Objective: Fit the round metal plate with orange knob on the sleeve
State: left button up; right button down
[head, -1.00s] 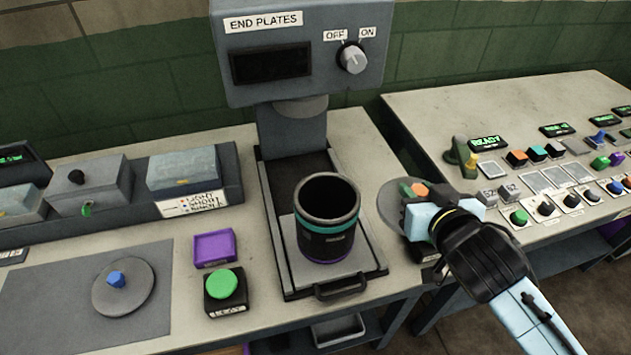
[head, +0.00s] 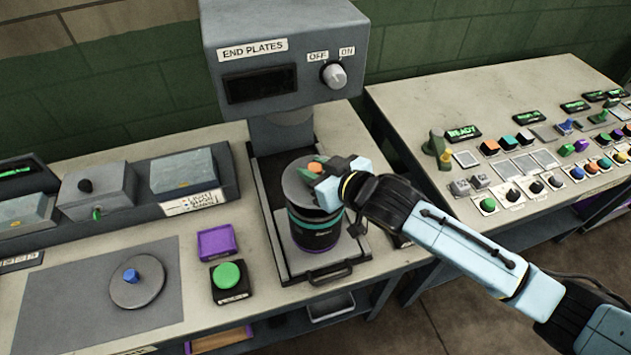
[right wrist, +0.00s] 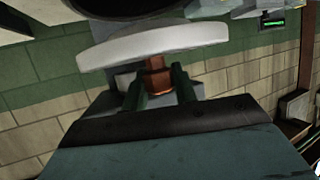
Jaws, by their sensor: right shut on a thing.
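The round metal plate (head: 298,184) with the orange knob (head: 315,168) is over the mouth of the black sleeve (head: 316,236). My right gripper (head: 318,172) is shut on the orange knob; the right wrist view also shows the knob (right wrist: 156,76) between two dark green fingers, with the plate (right wrist: 150,44) beyond. The sleeve stands upright on the press's sliding tray, with a teal band near its top and a purple band at its base. The plate looks slightly tilted and off-centre; whether it touches the rim I cannot tell. My left gripper is not in view.
The END PLATES press (head: 290,60) overhangs the back of the tray. A second plate with a blue knob (head: 130,276) lies on the grey mat at left. A purple tray (head: 216,243) and a green button (head: 228,275) sit left of the sleeve. A control bench (head: 420,110) stands at right.

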jog(key=shift+f, duration=1.9)
jog(key=shift+f, duration=0.1)
jog(key=c, duration=1.1)
grip_release()
jog(key=shift+f, duration=0.15)
jog(key=shift+r, duration=0.2)
jog(key=v, duration=1.2)
jog(key=shift+f, duration=0.15)
